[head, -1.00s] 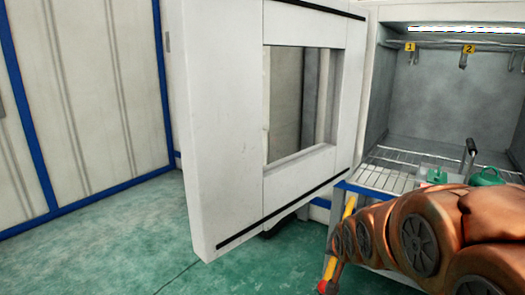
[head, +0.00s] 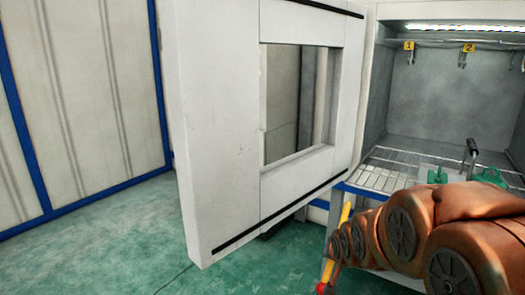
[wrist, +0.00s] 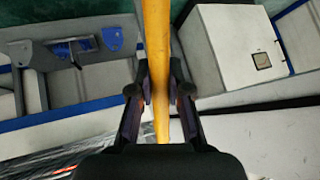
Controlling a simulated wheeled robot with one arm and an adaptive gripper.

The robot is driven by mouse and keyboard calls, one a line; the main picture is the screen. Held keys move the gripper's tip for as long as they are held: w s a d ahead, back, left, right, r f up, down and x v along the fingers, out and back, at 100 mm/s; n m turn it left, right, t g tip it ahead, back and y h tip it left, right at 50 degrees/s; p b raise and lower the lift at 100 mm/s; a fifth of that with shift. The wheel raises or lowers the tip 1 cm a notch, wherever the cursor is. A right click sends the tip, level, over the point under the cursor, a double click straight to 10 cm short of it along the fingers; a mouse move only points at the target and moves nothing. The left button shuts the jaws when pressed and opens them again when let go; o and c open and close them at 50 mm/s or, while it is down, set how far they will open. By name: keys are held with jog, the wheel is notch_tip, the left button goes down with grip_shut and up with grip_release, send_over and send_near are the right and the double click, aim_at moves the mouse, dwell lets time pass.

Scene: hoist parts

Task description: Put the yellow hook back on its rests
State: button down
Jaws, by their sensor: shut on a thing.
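The yellow hook shows in the head view as a yellow rod (head: 344,219) with a red end low down, slanting beside my orange arm. In the wrist view its yellow shaft (wrist: 156,45) runs from the top edge down between my fingers. My gripper (wrist: 160,100) is shut around this shaft. The gripper is not clearly visible in the head view, and the rest of the hook is hidden. I cannot identify the hook's rests with certainty. Two blue bracket-like pieces (wrist: 113,37) show on a grey unit at the upper left of the wrist view.
A large white door (head: 222,150) with a window stands open at the centre. Right of it is a lit cabinet with a wire shelf (head: 385,172), numbered hangers (head: 463,55) and green items (head: 490,177). Green floor (head: 100,245) is clear at the left.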

notch_tip(320, 180, up, 10)
jog(key=p, duration=2.1)
jog(key=shift+w+a+f+n+p, duration=0.15)
jog(key=shift+a+n+p, duration=0.2)
jog(key=shift+a, duration=0.1)
